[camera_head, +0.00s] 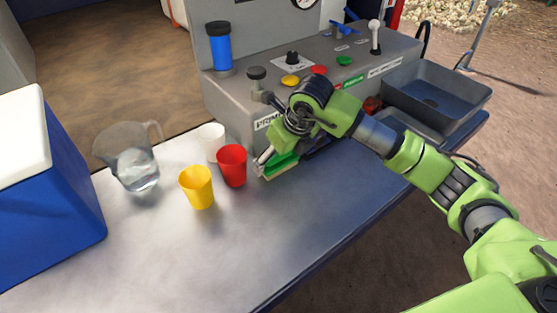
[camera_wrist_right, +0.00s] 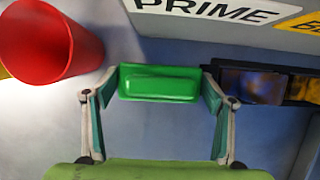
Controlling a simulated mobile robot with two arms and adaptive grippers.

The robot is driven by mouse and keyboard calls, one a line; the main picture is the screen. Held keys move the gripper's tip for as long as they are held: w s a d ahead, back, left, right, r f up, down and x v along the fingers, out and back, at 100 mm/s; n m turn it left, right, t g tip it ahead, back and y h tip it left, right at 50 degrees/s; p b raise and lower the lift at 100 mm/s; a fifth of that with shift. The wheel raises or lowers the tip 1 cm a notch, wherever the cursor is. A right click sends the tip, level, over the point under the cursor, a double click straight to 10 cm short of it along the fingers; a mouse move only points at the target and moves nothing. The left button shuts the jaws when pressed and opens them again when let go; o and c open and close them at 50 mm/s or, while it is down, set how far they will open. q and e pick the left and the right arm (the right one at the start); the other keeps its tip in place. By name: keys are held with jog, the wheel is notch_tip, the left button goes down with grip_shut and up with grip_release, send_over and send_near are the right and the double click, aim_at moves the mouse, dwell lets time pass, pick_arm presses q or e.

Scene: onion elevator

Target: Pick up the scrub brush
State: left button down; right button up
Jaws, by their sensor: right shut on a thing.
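The scrub brush shows as a green block (camera_head: 283,164) low at the front of the grey control console, beside the red cup. In the right wrist view the green brush (camera_wrist_right: 158,83) lies crosswise between the two fingers. My right gripper (camera_head: 274,157) reaches down over it from the right, and in the wrist view the gripper (camera_wrist_right: 160,92) has a finger against each end of the brush. It is shut on the brush. The arm hides part of the brush in the head view, and I cannot tell whether it touches the table. My left gripper is not in view.
A red cup (camera_head: 232,166), a yellow cup (camera_head: 197,187), a white cup (camera_head: 211,141) and a clear jug (camera_head: 133,158) stand left of the gripper. The console (camera_head: 230,99) rises behind it. A blue cooler (camera_head: 62,190) is far left. The front tabletop (camera_head: 205,262) is clear.

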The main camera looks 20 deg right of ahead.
jog(key=shift+r+p, duration=0.3)
jog(key=shift+r, duration=0.25)
notch_tip(320, 180, up, 2)
jog(key=shift+r+p, duration=0.15)
jog(key=shift+p, duration=0.4)
jog(key=s+a+r+p, duration=0.5)
jog(key=s+a+r, duration=0.3)
jog(key=s, duration=0.3)
jog(key=shift+a+r, duration=0.25)
jog(key=shift+r, duration=0.55)
jog(key=shift+s, duration=0.1)
jog(key=shift+o, duration=1)
